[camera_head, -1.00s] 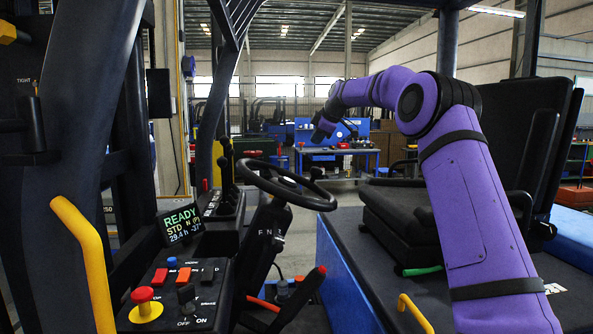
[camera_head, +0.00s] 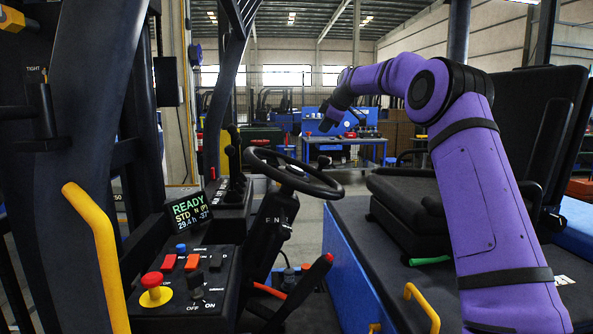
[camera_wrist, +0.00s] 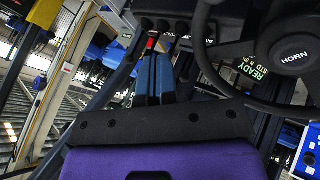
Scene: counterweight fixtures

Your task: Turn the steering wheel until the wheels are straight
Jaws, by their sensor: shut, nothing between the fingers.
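The black steering wheel (camera_head: 320,189) is on its column in the middle of the head view. At the right of the wrist view are its rim and its hub (camera_wrist: 294,57) marked HORN. My gripper (camera_head: 326,124) shows small and dark above and right of the wheel in the head view, apart from it. In the wrist view its blue fingers (camera_wrist: 153,62) are together, with nothing between them, left of the wheel rim. The display (camera_head: 188,212) reads READY, STD N (P), 29.4 h and -37°. The vehicle's road wheels are not in view.
A console (camera_head: 190,290) with a red stop button (camera_head: 152,280) and switches is left of the column. Black levers (camera_head: 233,160) stand behind the display. A yellow grab bar (camera_head: 98,250) is at the left. The black seat (camera_head: 408,205) is at the right.

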